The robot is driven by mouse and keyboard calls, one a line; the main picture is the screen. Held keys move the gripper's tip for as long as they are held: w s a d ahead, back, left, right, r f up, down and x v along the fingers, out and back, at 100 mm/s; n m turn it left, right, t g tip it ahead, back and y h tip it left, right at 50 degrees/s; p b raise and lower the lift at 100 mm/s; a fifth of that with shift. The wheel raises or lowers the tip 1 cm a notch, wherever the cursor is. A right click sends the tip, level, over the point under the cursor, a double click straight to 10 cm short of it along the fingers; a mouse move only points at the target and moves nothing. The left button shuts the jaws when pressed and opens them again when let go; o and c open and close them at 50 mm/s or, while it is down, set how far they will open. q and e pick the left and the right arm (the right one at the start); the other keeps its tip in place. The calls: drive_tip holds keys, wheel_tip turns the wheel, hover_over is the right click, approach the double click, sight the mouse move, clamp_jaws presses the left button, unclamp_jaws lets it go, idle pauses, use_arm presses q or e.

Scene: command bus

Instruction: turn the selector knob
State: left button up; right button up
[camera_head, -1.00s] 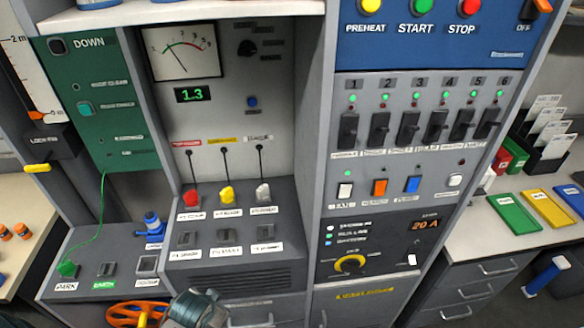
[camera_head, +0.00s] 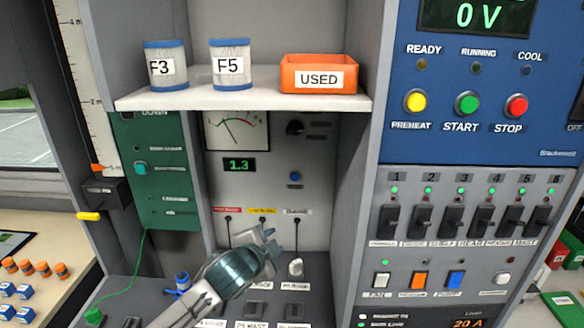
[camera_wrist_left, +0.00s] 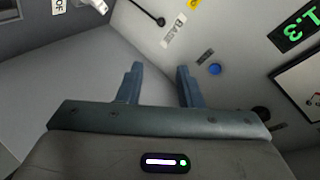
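A black selector-type knob (camera_head: 295,128) is on the grey panel, right of the needle meter (camera_head: 237,131) and above a blue button (camera_head: 295,177). It also seems to show as a dark round shape in the left wrist view (camera_wrist_left: 261,113), partly behind my gripper's edge. My left gripper (camera_head: 271,239) is in front of the lower part of this panel, below and left of the knob and apart from it. In the left wrist view its two fingers (camera_wrist_left: 158,84) are spread with nothing between them. My right gripper is not in view.
A shelf (camera_head: 130,101) with two filter canisters and an orange USED bin (camera_head: 320,88) juts out above the knob. Hanging cables and a white plug (camera_head: 295,267) are beside my gripper. Several black switches (camera_head: 390,221) line the panel at right.

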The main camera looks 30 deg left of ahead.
use_arm(q)
drive_tip(key=w+a+r+m+t, duration=0.2)
drive_tip(key=w+r+m+t, duration=0.15)
drive_tip(key=r, duration=0.95)
drive_tip(key=m+t, duration=0.2)
approach(293, 132)
drive_tip(key=w+p, duration=0.1)
drive_tip(key=w, duration=0.1)
drive_tip(key=w+p, duration=0.2)
drive_tip(key=w, duration=0.1)
drive_tip(key=w+a+p, duration=0.1)
drive_tip(key=w+p, duration=0.1)
drive_tip(key=shift+w+a+r, duration=0.1)
drive_tip(key=shift+w+r, duration=0.2)
drive_tip(key=shift+w, duration=0.1)
drive_tip(key=shift+w+a+f+p, duration=0.1)
drive_tip(key=shift+w+p, duration=0.2)
drive_tip(key=shift+w, duration=0.15)
clamp_jaws()
